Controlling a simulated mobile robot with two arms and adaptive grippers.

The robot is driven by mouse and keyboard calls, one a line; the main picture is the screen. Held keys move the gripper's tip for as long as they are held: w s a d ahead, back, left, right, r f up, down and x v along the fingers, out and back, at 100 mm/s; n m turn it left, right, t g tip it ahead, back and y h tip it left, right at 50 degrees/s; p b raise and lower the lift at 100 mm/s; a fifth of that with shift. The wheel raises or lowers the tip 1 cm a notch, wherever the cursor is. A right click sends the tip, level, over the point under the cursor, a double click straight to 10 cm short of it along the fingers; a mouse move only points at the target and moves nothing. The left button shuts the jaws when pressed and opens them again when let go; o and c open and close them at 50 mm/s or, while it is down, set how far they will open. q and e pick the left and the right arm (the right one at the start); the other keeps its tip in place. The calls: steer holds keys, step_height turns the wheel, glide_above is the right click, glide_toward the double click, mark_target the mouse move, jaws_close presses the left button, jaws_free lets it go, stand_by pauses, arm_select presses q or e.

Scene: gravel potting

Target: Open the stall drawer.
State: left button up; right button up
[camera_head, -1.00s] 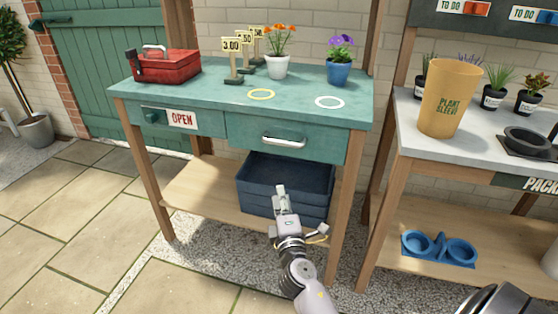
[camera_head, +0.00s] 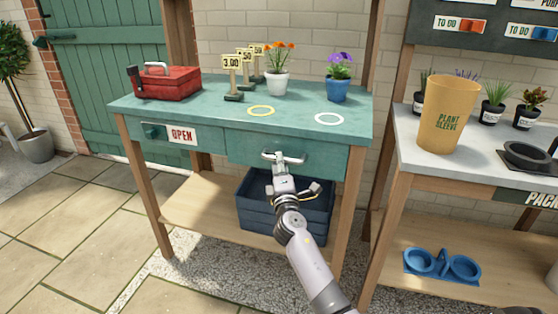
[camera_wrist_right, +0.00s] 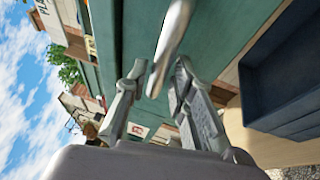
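The stall drawer (camera_head: 325,160) is a green front under the right half of the green stall table. It sits flush with the frame, closed. Its silver bar handle (camera_head: 267,155) also shows in the right wrist view (camera_wrist_right: 176,25). My right gripper (camera_head: 282,165) is at the handle, its tips overlapping the bar in the head view. In the right wrist view its two fingers (camera_wrist_right: 158,75) stand apart, with the bar running between them; I see gaps beside the bar and cannot tell whether either finger touches it. My left gripper is out of view.
A dark blue crate (camera_head: 255,215) stands on the lower shelf below the drawer. A red toolbox (camera_head: 170,84), price signs (camera_head: 232,70) and two potted flowers stand on the tabletop. A grey-topped bench with a yellow plant sleeve pot (camera_head: 449,115) is at the right.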

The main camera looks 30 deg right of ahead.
steer(key=shift+x, duration=1.2)
steer(key=shift+c, duration=0.5)
jaws_close()
steer(key=shift+a, duration=0.1)
